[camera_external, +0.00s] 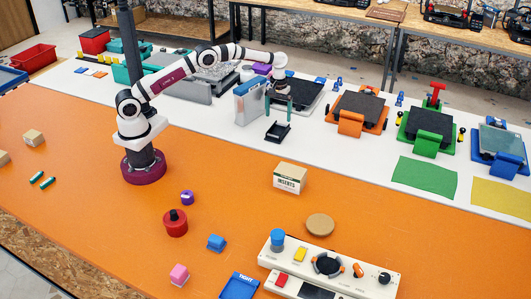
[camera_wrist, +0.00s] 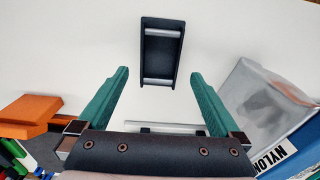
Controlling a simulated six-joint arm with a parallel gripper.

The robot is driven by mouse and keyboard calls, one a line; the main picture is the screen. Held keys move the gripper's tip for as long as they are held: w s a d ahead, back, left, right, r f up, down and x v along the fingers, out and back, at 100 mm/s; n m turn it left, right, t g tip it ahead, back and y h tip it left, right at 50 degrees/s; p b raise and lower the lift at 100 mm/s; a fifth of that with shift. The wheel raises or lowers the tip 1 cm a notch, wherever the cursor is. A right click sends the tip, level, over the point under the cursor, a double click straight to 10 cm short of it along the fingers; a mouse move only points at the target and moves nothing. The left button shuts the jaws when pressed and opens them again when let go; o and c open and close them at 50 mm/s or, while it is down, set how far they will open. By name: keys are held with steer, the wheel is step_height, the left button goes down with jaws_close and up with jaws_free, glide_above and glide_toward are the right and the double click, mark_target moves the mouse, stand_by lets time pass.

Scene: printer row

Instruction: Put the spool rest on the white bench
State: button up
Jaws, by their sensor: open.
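The spool rest (camera_external: 278,132), a small black tray with two grey rollers, lies on the white bench (camera_external: 342,152), near its front edge. In the wrist view the spool rest (camera_wrist: 161,50) shows whole, with white bench surface around it. My gripper (camera_external: 279,105) has teal fingers and is above the spool rest. In the wrist view my gripper (camera_wrist: 159,72) is open with its fingers wide apart. Nothing is held between them; the spool rest is just beyond the fingertips and apart from them.
A clear-and-blue nylon box (camera_external: 250,102) stands close left of my gripper; the nylon box (camera_wrist: 265,105) is at right in the wrist view. An orange printer (camera_external: 357,113) stands to the right. An inserts box (camera_external: 290,178) stands on the orange table (camera_external: 110,225). Bare bench lies around the spool rest.

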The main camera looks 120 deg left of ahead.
step_height(320, 180, up, 6)
steer(key=s+d+r+m, duration=0.1)
steer(key=d+r+m, duration=0.5)
steer(key=d, duration=0.6)
steer(key=s+d+r+m, duration=0.1)
steer(key=d+r+m, duration=0.45)
steer(key=d, duration=0.65)
steer(key=s+d+f+m+y, duration=0.1)
steer(key=s+d+m, duration=0.5)
steer(key=s, duration=0.4)
steer(key=s+d+f+m, duration=0.2)
steer(key=s+d+m, duration=0.4)
steer(key=s, duration=0.5)
steer(key=d, duration=0.2)
steer(key=shift+d+f+y, duration=0.25)
steer(key=shift+d+y, duration=0.05)
steer(key=shift+y, duration=0.1)
